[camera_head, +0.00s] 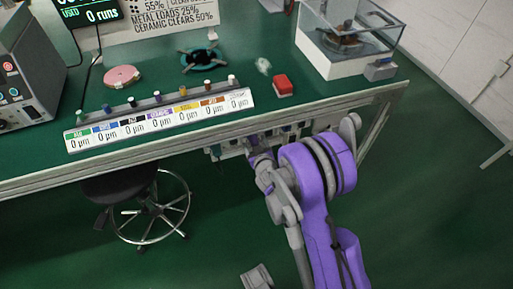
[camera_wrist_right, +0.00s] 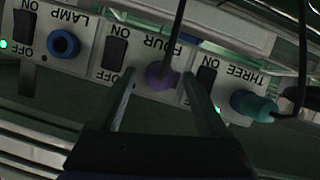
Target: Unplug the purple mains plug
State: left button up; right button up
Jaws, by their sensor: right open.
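The purple mains plug (camera_wrist_right: 160,76) sits in the socket marked FOUR (camera_wrist_right: 140,55), with a dark cable rising from it in the right wrist view. My right gripper (camera_wrist_right: 162,88) is open, with one finger on each side of the plug; I cannot tell whether either finger touches it. In the head view my right gripper (camera_head: 248,148) reaches the socket row under the bench's front edge, and the purple plug cannot be made out there. FOUR's black rocker switch (camera_wrist_right: 113,48) is left of the plug. My left gripper is not in view.
A blue socket or plug (camera_wrist_right: 63,43) marked LAMP is to the left; a teal plug (camera_wrist_right: 252,106) in THREE is close on the right, by a lit green lamp. The bench (camera_head: 330,97) overhangs the sockets. A stool (camera_head: 120,188) stands on the left.

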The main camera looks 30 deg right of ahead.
grip_shut()
dwell(0.5)
jog(key=shift+s+a+b, duration=0.15)
jog(key=shift+s+b, duration=0.05)
jog(key=shift+s, duration=0.45)
jog(key=shift+s+a+b, duration=0.15)
jog(key=shift+s, duration=0.5)
jog(key=shift+s+a+b, duration=0.25)
jog(key=shift+s+b, duration=0.05)
jog(key=shift+s, duration=0.65)
jog(key=shift+s+a+b, duration=0.2)
jog(key=shift+s+b, duration=0.1)
jog(key=shift+s, duration=0.65)
